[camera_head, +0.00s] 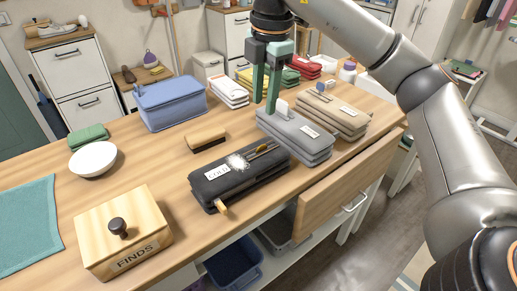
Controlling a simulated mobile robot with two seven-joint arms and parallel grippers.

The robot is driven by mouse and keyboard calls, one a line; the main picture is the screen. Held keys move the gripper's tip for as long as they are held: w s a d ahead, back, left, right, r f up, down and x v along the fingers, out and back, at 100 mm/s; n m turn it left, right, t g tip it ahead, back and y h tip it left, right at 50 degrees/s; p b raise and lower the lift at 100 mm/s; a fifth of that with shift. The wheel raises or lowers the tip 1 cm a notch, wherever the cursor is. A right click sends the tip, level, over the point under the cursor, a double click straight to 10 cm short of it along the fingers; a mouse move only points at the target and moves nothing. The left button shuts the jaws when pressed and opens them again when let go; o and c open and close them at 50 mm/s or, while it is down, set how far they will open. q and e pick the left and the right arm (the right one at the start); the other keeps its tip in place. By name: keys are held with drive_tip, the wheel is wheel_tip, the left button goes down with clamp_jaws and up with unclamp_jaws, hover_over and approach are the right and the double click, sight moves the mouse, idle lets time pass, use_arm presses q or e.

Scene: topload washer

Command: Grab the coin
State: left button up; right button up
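A small gold-coloured round thing (262,149), possibly the coin, shows on the dark folded stack (235,178), beside thin dark sticks and a white fluffy patch. It is too small to identify for sure. My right gripper (264,106) points down over the left end of the grey folded stack (296,134), behind and above the dark stack. Its green fingers are apart, with nothing visible between them. It is clear of the gold-coloured thing. My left gripper is not in view.
A wooden box labelled FINDS (122,232) stands at the front left, with a dark knob. A brush (205,138), white bowl (92,159) and blue bin (170,103) are on the counter. Bare counter surrounds the brush.

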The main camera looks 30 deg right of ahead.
drive_tip(key=b, duration=0.2)
hover_over(261, 146)
drive_tip(key=f, duration=0.6)
drive_tip(key=shift+s+d+f, duration=0.1)
drive_tip(key=shift+s+f, duration=0.05)
drive_tip(key=shift+s, duration=0.1)
drive_tip(key=shift+w+f, duration=0.15)
drive_tip(key=shift+f, duration=2.8)
clamp_jaws()
drive_tip(key=shift+f, duration=0.1)
